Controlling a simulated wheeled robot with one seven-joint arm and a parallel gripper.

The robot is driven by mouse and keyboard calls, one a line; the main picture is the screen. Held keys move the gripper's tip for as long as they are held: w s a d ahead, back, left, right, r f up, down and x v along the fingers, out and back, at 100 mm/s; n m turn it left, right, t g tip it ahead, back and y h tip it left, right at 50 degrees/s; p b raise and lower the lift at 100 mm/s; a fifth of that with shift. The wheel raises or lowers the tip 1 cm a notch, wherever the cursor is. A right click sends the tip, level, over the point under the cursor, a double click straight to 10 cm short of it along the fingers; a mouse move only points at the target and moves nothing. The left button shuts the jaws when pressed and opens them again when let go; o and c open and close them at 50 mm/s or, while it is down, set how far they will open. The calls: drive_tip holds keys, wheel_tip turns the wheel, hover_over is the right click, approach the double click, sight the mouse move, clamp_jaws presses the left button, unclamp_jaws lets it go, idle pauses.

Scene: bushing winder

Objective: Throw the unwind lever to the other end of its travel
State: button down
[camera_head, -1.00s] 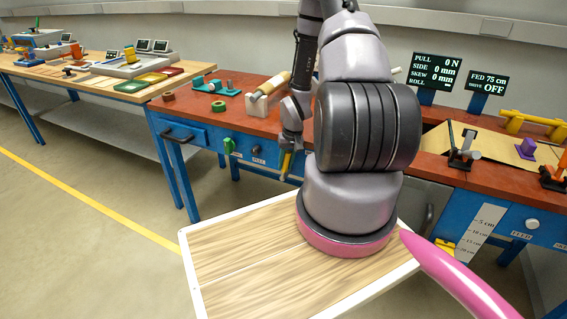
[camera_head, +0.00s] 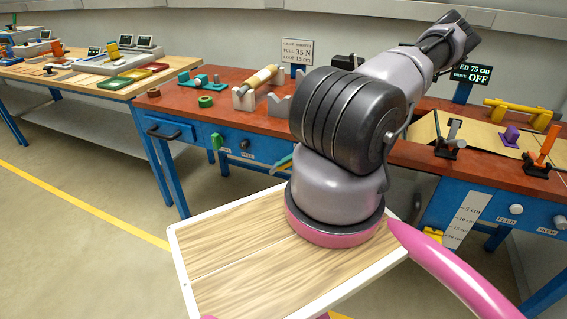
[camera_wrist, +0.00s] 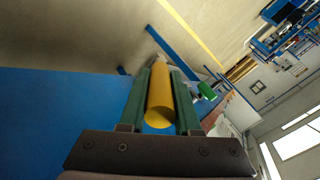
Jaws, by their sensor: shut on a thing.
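A yellow round bar (camera_wrist: 160,98), which looks like a lever handle, lies lengthwise between the two green fingers of my gripper (camera_wrist: 160,95) in the wrist view. The fingers are shut on it, one on each side. Its mount and any label are hidden, so I cannot confirm from a label that it is the unwind lever. In the head view my arm covers the handle and most of the gripper. A blue bench panel (camera_wrist: 55,120) fills the left of the wrist view.
A green knob (camera_head: 217,141) is on the bench front (camera_head: 262,147) at left; it also shows in the wrist view (camera_wrist: 206,90). On the bench top at right stand a grey lever (camera_head: 451,135) and an orange lever (camera_head: 545,150). A display (camera_head: 466,75) reads "OFF".

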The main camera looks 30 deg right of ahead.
drive_tip(key=shift+s+d+f+t, duration=0.15)
drive_tip(key=shift+f+t, duration=0.05)
drive_tip(key=shift+t, duration=0.1)
drive_tip(key=shift+s+f, duration=0.1)
idle(0.3)
drive_tip(key=c, duration=0.6)
unclamp_jaws()
drive_tip(key=v, duration=1)
drive_tip(key=shift+s+d, duration=0.25)
drive_tip(key=shift+d, duration=0.05)
